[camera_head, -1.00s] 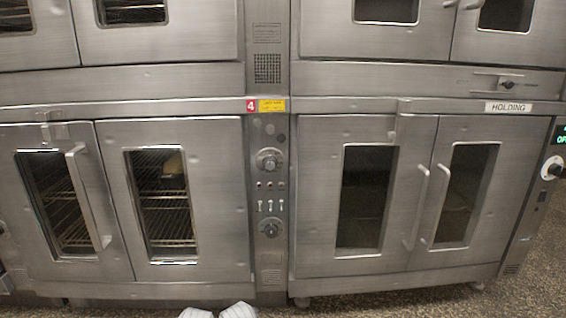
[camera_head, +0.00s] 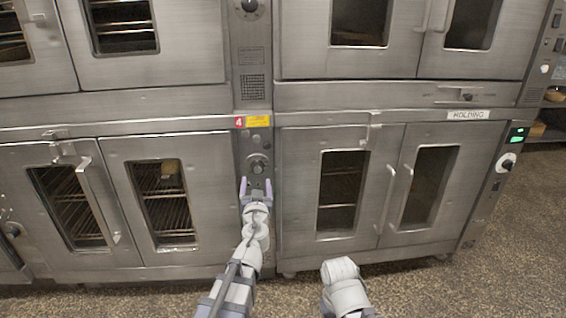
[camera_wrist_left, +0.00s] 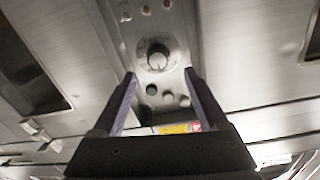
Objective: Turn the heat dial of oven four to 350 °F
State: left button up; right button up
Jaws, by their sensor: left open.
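Oven four's control panel (camera_head: 256,145) is a narrow steel strip marked by a red "4" label (camera_head: 239,122). Its upper round dial (camera_head: 258,165) shows just above my left gripper (camera_head: 256,183). In the left wrist view this dial (camera_wrist_left: 157,57) lies just beyond and between the fingertips of the open left gripper (camera_wrist_left: 159,74). The fingers appear apart from it, with nothing between them. The dial's markings are too small to read. The panel's lower dial is hidden behind my left gripper and arm.
Oven doors with handles (camera_head: 93,198) flank the panel. A yellow label (camera_head: 258,121) sits above the dial. The holding cabinet (camera_head: 467,115) is at right, with its own knob (camera_head: 507,162). Speckled floor (camera_head: 420,292) is open in front.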

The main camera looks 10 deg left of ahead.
aim_at(257, 170)
pick_arm(q)
jog(key=x, duration=0.8)
jog(key=shift+d, duration=0.2)
jog(key=shift+s, duration=0.1)
jog(key=shift+c, duration=0.4)
grip_shut()
